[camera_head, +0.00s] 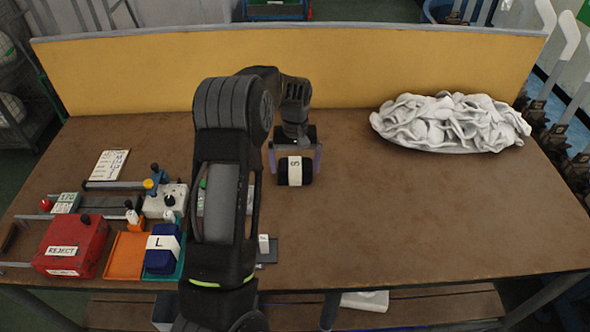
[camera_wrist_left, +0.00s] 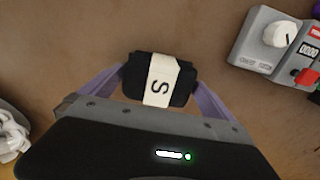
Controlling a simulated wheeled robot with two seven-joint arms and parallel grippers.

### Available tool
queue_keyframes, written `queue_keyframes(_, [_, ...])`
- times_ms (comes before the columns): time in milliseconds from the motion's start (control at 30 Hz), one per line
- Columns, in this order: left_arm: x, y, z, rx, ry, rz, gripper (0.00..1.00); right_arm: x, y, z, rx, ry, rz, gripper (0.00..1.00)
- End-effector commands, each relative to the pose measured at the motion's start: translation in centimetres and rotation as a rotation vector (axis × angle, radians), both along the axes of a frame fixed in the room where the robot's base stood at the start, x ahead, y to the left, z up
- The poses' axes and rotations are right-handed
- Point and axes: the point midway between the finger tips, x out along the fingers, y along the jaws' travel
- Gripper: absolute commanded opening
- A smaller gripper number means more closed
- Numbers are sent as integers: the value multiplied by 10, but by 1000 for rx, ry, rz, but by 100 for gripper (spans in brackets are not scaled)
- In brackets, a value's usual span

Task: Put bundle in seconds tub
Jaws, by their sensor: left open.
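A black bundle (camera_head: 284,178) with a white band marked S lies on the brown table, right of my left arm. My left gripper (camera_head: 295,171) is open, with one purple finger on each side of the bundle. In the left wrist view the bundle (camera_wrist_left: 160,80) sits between the open fingertips; whether they touch it I cannot tell. An orange tub (camera_head: 126,256) and a teal tub (camera_head: 176,274) stand at the left front; a navy bundle (camera_head: 160,257) marked L is in the teal one. No seconds label is readable. My right gripper is not in view.
A red box (camera_head: 72,245) marked REJECT stands at the far left front. A control box with a knob (camera_head: 166,199) is left of my arm. A white cloth heap (camera_head: 450,122) lies at the back right.

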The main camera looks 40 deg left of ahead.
Motion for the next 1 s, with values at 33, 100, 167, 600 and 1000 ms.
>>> queue_keyframes(33, [1, 0, 9, 1, -4, 0, 100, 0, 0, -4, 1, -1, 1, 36])
queue_keyframes(100, [1, 0, 22, 2, -5, 0, 100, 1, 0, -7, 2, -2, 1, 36])
queue_keyframes(167, [1, 0, 35, 2, -6, 0, 100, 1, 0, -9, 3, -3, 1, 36])
queue_keyframes(600, [0, 0, 99, 0, 0, 1, 100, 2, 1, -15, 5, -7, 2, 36])
queue_keyframes(1000, [0, 0, 100, 0, 0, 0, 100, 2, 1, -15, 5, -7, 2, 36])
